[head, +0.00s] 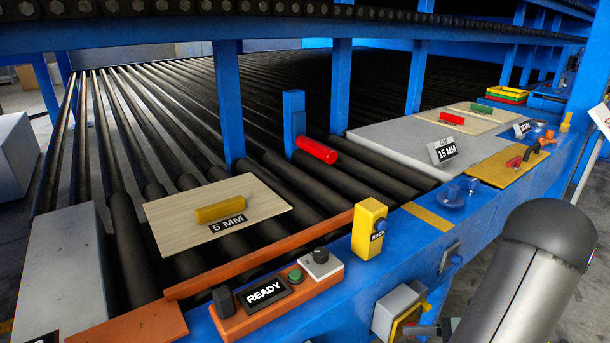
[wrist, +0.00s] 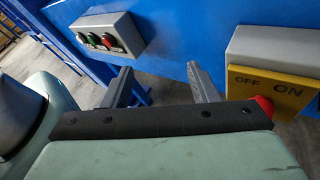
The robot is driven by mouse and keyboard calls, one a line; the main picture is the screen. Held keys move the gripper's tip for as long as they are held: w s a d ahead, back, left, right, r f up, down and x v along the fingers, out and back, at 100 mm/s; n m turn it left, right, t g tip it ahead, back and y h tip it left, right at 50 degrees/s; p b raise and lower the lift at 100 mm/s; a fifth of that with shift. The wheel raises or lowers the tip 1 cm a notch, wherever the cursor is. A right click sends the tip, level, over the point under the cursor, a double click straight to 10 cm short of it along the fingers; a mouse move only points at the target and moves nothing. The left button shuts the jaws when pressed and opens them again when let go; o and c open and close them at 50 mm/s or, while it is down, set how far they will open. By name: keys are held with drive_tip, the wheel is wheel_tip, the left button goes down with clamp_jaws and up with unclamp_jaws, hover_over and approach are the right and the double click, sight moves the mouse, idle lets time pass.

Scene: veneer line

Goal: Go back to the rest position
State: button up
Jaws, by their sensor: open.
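My gripper (wrist: 160,88) shows in the wrist view, its two grey fingers apart with nothing between them. It points toward the blue frame of the line, between a grey button box (wrist: 98,36) on the left and a yellow OFF/ON switch box (wrist: 275,88) on the right. I cannot tell whether the fingers touch the frame; they look clear of both boxes.
Black rollers carry a veneer board (head: 165,222) with a yellow block (head: 220,208) and a "5 MM" label. A READY panel (head: 275,292) and yellow BACK box (head: 369,229) stand on the front rail. A grey plate (head: 390,140) with a "15 MM" sign lies further right.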

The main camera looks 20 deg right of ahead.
drive_tip(key=a+r+n+g+h+p, duration=0.3)
drive_tip(key=a+r+n, duration=0.5)
drive_tip(key=a+n, duration=0.6)
drive_tip(key=a+r+n+g+h+p, duration=0.3)
drive_tip(key=a+r+n+g+h, duration=0.3)
drive_tip(key=a+n, duration=0.7)
wheel_tip(320, 180, up, 3)
drive_tip(key=n+h, duration=0.2)
drive_tip(key=n, duration=0.1)
drive_tip(key=shift+w+a+r, duration=0.2)
drive_tip(key=shift+a, duration=0.2)
